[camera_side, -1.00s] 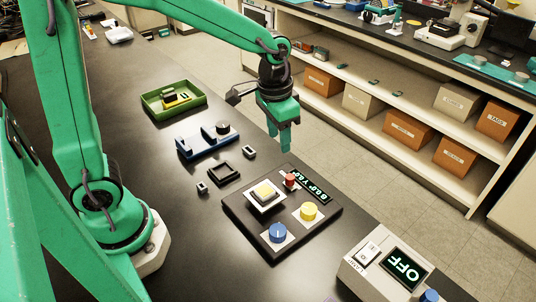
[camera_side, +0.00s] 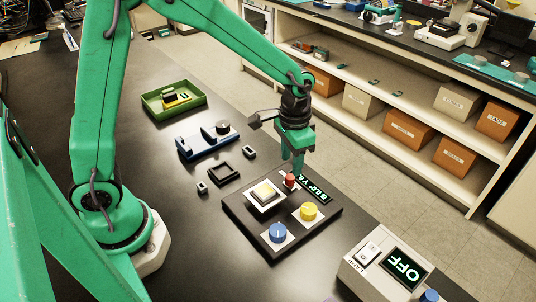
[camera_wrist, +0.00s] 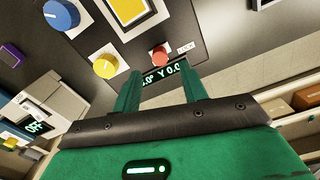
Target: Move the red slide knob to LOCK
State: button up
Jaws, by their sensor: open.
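The red slide knob (camera_side: 290,181) stands at the back edge of the black control panel (camera_side: 236,208), beside a small display. In the wrist view the red knob (camera_wrist: 159,56) shows just beyond and between my fingertips, with a small white label (camera_wrist: 186,47) to its right, too small to read surely. My green gripper (camera_side: 295,162) points down just above and behind the knob. In the wrist view my gripper (camera_wrist: 162,73) has its two fingers apart with nothing between them. I cannot tell whether a finger touches the knob.
The panel also carries a yellow knob (camera_side: 309,211), a blue knob (camera_side: 278,232) and a square yellow button (camera_side: 264,192). A grey box with an OFF display (camera_side: 405,267) stands at front right. A blue fixture (camera_side: 208,142) and green tray (camera_side: 152,105) lie behind left.

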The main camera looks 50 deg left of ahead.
aim_at(290, 176)
jog(key=shift+f, duration=2.65)
jog(key=shift+c, duration=0.4)
